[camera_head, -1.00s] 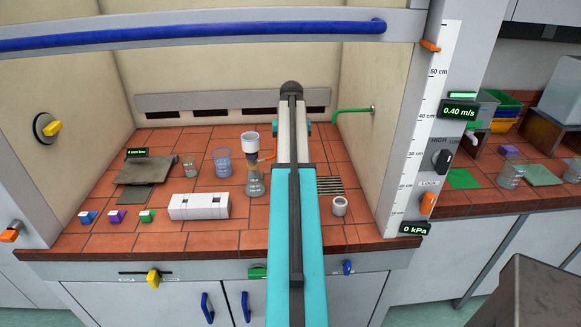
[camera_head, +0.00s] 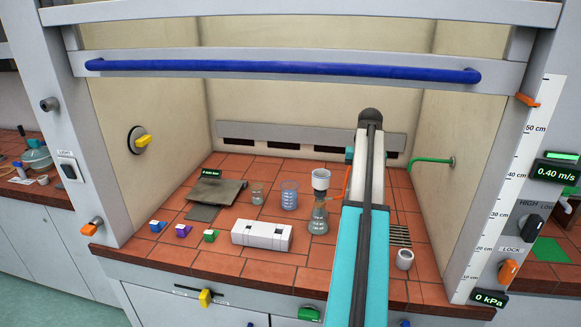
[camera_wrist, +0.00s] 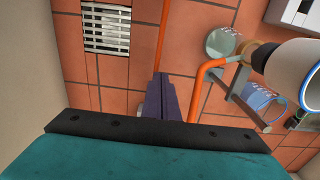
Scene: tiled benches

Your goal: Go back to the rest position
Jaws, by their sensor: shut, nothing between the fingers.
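My gripper (camera_wrist: 160,80) shows in the wrist view as dark fingers pressed together, with nothing between them. It hangs over the tiled floor of the fume hood, between a drain grate (camera_wrist: 107,28) and a flask with a white funnel (camera_wrist: 298,66). An orange tube (camera_wrist: 206,68) runs close to its right. In the head view my arm reaches from the bottom edge into the hood, and the fingers are hidden behind it. The funnel (camera_head: 321,179) on its flask (camera_head: 318,222) stands just left of the arm.
The raised sash with a blue handle (camera_head: 280,68) crosses above the arm. Two beakers (camera_head: 289,195), a white block (camera_head: 262,235) and small coloured cubes (camera_head: 183,231) stand to the left. A small white cup (camera_head: 404,259) and green pipe (camera_head: 432,161) are to the right.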

